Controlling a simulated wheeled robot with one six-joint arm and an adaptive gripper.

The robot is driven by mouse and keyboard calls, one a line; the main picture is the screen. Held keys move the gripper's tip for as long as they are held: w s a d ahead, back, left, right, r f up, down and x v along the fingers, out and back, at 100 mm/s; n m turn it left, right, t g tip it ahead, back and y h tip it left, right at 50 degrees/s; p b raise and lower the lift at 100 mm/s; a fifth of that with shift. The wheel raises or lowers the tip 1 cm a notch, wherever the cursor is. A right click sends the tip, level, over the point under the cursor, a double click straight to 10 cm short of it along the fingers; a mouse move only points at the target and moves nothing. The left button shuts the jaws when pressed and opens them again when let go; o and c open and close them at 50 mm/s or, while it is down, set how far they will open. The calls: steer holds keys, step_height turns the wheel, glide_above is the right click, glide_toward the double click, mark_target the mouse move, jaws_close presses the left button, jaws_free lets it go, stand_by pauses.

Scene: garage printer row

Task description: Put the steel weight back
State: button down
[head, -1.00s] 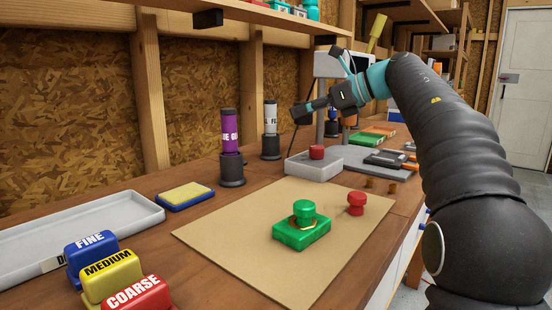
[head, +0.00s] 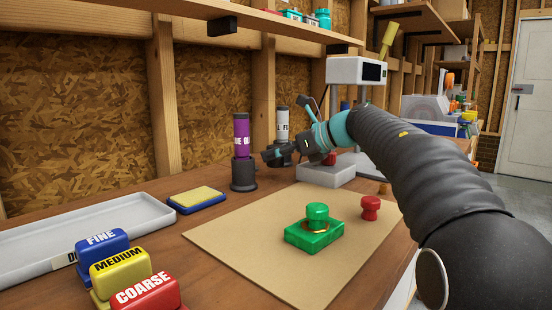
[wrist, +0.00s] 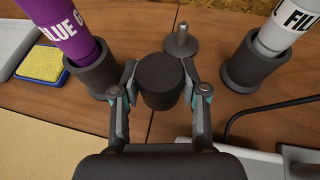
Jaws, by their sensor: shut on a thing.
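My gripper (wrist: 159,72) is shut on a dark grey cylinder, apparently the steel weight (wrist: 160,88), with one finger on each side. The weight is above the bench. Just beyond it, slightly right in the wrist view, a grey round base with an upright post (wrist: 181,42) stands bare. In the head view my gripper (head: 276,154) is between the purple bottle and the grey scale-like stand. The weight is hard to make out there.
A purple bottle (head: 241,130) and a white bottle (head: 283,122) stand in dark holders flanking the post. A grey stand (head: 326,174) is close right. A green block (head: 314,236) and red knob (head: 370,207) sit on the brown mat (head: 250,250).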

steer(key=shift+f, duration=0.25)
steer(key=shift+f, duration=0.1)
steer(key=shift+f+b, duration=0.3)
steer(key=shift+f, duration=0.25)
steer(key=c, duration=0.6)
jaws_free()
steer(key=shift+f, duration=0.15)
